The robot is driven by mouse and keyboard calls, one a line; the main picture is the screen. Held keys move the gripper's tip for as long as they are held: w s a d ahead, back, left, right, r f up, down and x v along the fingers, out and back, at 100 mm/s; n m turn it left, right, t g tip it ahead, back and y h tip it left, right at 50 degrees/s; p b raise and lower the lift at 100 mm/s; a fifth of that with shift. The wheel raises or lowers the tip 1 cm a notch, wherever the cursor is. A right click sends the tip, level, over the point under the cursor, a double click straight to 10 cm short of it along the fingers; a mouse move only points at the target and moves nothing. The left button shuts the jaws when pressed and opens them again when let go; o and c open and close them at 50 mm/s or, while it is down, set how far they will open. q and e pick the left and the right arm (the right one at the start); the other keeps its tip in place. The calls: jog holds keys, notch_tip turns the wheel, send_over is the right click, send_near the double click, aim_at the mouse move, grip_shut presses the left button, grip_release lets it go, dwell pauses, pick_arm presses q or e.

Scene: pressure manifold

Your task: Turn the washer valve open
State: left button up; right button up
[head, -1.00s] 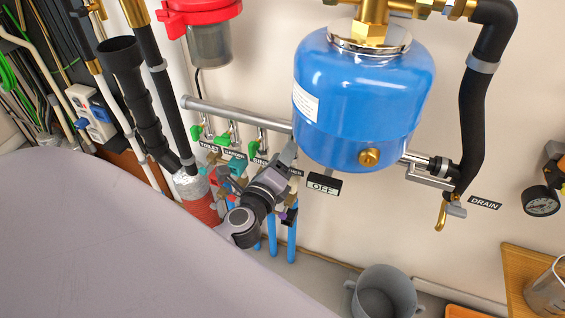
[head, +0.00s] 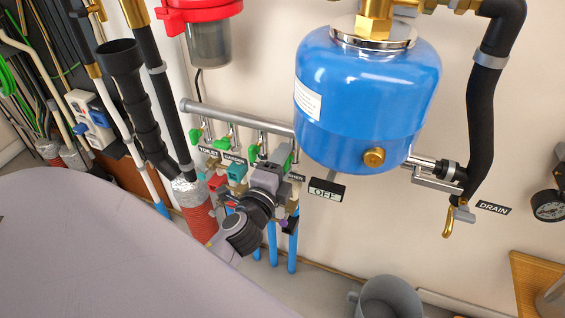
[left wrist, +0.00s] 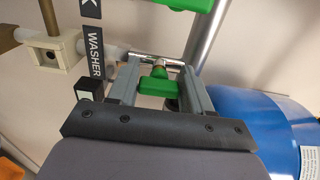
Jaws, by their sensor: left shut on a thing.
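The washer valve's green handle (left wrist: 158,86) sits between the fingers of my left gripper (left wrist: 158,66) in the left wrist view. The black WASHER label (left wrist: 95,52) is just left of the fingers there. My left gripper is shut on this handle. In the head view my left gripper (head: 275,162) is at the right end of the valve row, left of the blue tank, and mostly hides the washer valve. The valve's exact angle is hard to tell. My right gripper is not in view.
Other green valve handles (head: 220,144) line the grey pipe (head: 235,117) to the left. Blue pipes (head: 292,247) run below. A grey bucket (head: 388,298) stands on the floor.

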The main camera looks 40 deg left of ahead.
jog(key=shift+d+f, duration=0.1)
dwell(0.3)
pick_arm(q)
jog(key=o, duration=1)
jog(key=shift+c, duration=0.2)
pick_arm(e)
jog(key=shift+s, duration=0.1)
pick_arm(q)
jog(key=shift+s, duration=0.15)
jog(key=v, duration=0.7)
jog(key=shift+b, duration=0.4)
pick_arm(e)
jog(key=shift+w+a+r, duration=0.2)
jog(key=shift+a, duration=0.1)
pick_arm(q)
jog(key=shift+f, duration=0.1)
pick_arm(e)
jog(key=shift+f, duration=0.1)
